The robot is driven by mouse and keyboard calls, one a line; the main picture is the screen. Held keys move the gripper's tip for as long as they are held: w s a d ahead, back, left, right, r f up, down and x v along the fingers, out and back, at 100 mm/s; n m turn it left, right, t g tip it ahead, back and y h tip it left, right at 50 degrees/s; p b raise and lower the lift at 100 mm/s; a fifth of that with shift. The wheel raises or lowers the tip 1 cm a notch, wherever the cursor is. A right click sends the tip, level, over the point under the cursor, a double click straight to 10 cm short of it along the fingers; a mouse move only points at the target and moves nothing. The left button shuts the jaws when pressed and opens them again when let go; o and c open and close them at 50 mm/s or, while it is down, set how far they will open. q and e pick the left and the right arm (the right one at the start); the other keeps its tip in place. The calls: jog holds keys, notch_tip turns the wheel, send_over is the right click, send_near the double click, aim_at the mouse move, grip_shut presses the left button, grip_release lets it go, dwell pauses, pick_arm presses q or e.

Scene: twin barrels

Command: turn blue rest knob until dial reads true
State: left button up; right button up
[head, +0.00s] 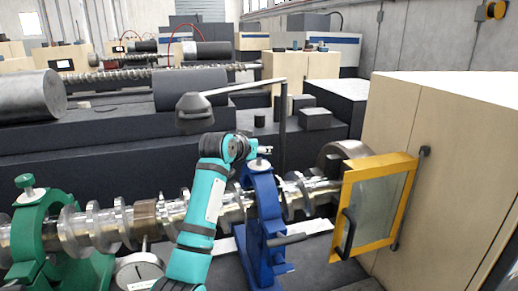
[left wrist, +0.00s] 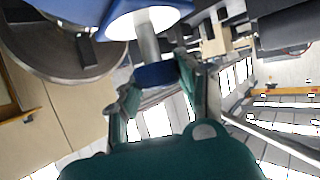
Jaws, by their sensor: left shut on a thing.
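The blue rest (head: 262,215) stands around the shiny crankshaft (head: 95,230). My left gripper (head: 264,151) is at the top of this rest, shut on its knob, which it mostly hides in the head view. In the left wrist view the blue knob (left wrist: 156,76) sits between the two fingers of my left gripper (left wrist: 162,92), on a metal stem above a pale round face. The dial (head: 138,272) is below the crankshaft at lower left; its reading is too small to tell. My right gripper is not in view.
A green rest (head: 38,235) with its own knob stands at the far left. A yellow-framed door (head: 380,205) with a clear pane stands open beside the beige cabinet (head: 440,150) at right. A grey lamp-like head on an arm (head: 195,105) hangs behind my left arm.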

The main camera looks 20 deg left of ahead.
pick_arm(q)
jog(key=shift+c, duration=0.7)
jog(key=shift+n+y, duration=0.4)
jog(key=o, duration=1.2)
jog(key=shift+s, duration=0.1)
jog(key=v, duration=1.2)
jog(key=shift+f, duration=0.1)
